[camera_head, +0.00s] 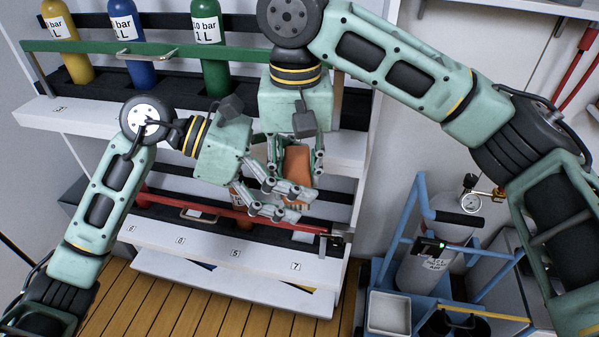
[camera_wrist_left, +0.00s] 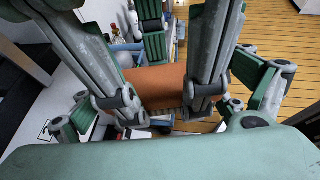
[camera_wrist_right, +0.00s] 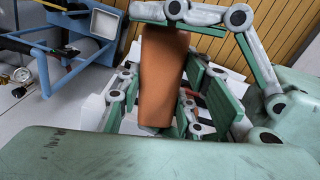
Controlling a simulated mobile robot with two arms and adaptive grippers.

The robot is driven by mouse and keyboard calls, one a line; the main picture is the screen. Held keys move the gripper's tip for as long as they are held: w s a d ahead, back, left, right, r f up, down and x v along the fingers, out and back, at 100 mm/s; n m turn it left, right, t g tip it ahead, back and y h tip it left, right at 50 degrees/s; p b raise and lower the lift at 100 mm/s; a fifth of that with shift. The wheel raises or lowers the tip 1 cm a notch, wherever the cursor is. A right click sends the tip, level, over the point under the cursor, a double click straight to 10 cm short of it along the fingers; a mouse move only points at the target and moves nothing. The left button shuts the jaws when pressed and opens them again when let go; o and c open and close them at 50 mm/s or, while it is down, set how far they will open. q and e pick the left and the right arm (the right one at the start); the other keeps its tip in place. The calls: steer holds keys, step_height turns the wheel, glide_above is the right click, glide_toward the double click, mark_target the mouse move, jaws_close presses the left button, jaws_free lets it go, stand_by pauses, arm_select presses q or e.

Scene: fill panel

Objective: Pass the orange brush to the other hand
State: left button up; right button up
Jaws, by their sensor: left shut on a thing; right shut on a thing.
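The orange brush (camera_head: 297,165) is held in the air in front of the shelf, with both grippers at it. My left gripper (camera_head: 284,200) comes from the left and is shut on the brush's lower part. My right gripper (camera_head: 300,150) comes from above and is shut on the brush's upper part. In the left wrist view the orange block (camera_wrist_left: 158,84) lies across between the fingers. In the right wrist view the brush (camera_wrist_right: 162,72) stands lengthwise between the fingers. The fingers hide parts of the brush in every view.
Yellow, blue and green gas bottles (camera_head: 214,60) stand on the upper shelf (camera_head: 100,110). A red rail (camera_head: 215,208) runs along the lower shelf, close behind my left gripper. A blue cart (camera_head: 400,240) with a grey cylinder (camera_head: 425,265) stands at right. The wooden floor (camera_head: 140,310) is clear at lower left.

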steer(key=o, duration=1.2)
steer(key=shift+w, duration=0.1)
steer(key=shift+o, duration=0.2)
steer(key=shift+r, duration=0.1)
